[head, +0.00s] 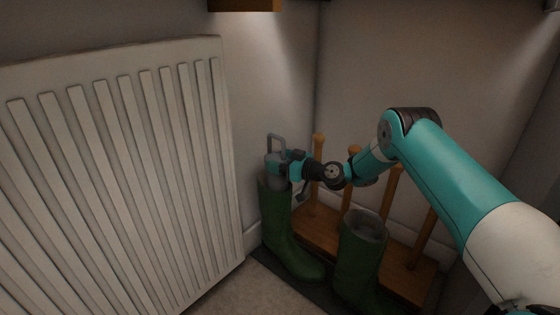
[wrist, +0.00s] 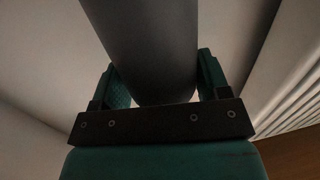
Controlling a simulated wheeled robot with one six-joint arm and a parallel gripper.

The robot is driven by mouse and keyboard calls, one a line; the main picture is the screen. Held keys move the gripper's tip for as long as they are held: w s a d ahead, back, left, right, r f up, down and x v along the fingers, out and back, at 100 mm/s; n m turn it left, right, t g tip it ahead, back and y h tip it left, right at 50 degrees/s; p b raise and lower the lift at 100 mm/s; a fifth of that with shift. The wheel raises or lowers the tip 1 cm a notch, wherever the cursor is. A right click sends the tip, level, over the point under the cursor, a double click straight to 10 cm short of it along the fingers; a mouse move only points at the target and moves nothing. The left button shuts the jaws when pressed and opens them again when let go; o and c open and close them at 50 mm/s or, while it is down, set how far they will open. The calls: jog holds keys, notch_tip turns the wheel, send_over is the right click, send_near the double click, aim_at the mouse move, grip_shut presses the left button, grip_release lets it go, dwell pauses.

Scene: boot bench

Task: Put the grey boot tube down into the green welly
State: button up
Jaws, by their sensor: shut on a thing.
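The grey boot tube (head: 273,172) has a loop handle on top and stands roughly upright at the mouth of the left green welly (head: 277,225). Its lower end is hidden at the boot's rim, so I cannot tell how deep it sits. My gripper (head: 284,165) is shut on the tube from the right, just above that welly. In the wrist view the tube (wrist: 145,45) fills the space between the two fingers of my gripper (wrist: 160,82). The welly does not show in the wrist view.
A second green welly (head: 355,262) stands to the right, its grey-lined top open. Both wellies are on a dark mat (head: 283,267). A wooden rack (head: 314,228) with upright pegs stands behind them. A white radiator (head: 120,175) fills the left side, close to the left welly.

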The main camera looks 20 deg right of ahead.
jog(key=shift+f+b, duration=1.85)
jog(key=shift+f, duration=0.6)
jog(key=o, duration=1.1)
jog(key=shift+r+p, duration=3)
jog(key=shift+r, duration=1.45)
